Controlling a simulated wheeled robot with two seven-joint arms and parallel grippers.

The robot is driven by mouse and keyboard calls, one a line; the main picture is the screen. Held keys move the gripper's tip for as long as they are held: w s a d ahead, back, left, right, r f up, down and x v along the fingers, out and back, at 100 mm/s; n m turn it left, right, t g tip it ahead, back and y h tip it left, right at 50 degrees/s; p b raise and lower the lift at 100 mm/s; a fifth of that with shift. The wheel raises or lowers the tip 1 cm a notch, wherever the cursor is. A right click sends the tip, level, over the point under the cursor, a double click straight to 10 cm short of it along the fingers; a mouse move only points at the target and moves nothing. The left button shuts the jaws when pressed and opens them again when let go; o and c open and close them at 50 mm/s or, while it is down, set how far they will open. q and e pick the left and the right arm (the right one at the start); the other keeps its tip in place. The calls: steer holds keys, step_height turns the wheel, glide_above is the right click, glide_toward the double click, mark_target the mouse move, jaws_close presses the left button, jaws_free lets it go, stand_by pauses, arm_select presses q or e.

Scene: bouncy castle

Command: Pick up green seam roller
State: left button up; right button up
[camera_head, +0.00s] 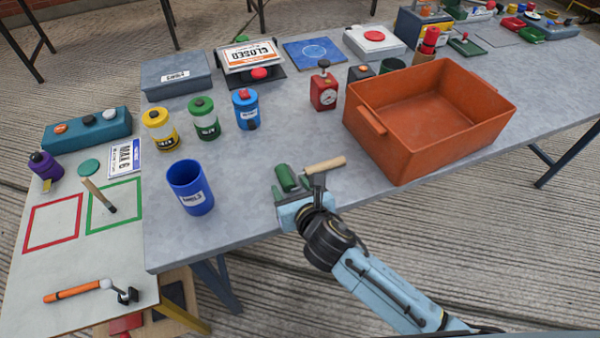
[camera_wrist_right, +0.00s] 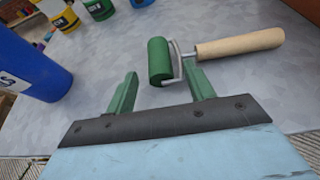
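The green seam roller (camera_head: 287,178) lies on the grey table near its front edge, with its wooden handle (camera_head: 326,165) pointing right. In the right wrist view the green roller head (camera_wrist_right: 160,61) lies just beyond the fingertips, and its handle (camera_wrist_right: 240,44) extends to the right. My right gripper (camera_head: 290,190) is at the front edge of the table by the roller. In the right wrist view its two green fingers (camera_wrist_right: 163,84) are spread apart with nothing between them; the right one is close to the metal frame. My left gripper is not in view.
An orange bin (camera_head: 445,150) stands to the right of the roller. A blue cup (camera_head: 190,188) stands to the left, with yellow, green and blue paint cans behind. A red gauge device (camera_head: 323,90) stands farther back. The table between cup and bin is mostly clear.

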jaws_close()
